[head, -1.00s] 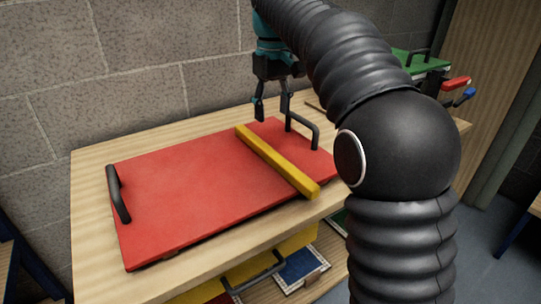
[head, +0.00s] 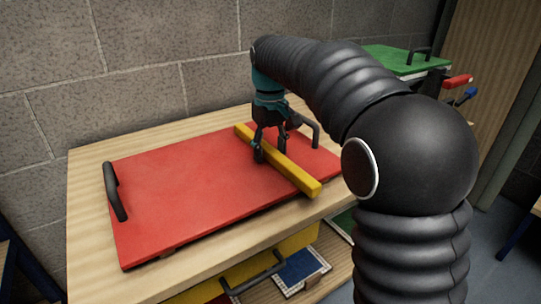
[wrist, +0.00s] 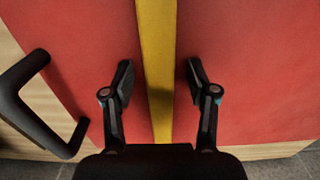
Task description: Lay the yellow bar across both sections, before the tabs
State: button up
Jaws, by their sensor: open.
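The yellow bar (head: 297,177) lies across the red panel (head: 185,185), near its right end, running from the back edge to the front edge. My gripper (head: 270,155) is low over the bar. In the wrist view, my gripper (wrist: 158,85) is open, with one finger on each side of the yellow bar (wrist: 156,50) and red surface showing between each finger and the bar. The red panel (wrist: 250,60) shows on both sides of the bar. I cannot make out separate sections or tabs.
A black handle (head: 116,192) stands at the panel's left end, another (head: 311,130) at its right, also in the wrist view (wrist: 35,105). The wooden table (head: 90,240) is bare around the panel.

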grip_shut()
dwell(0.3)
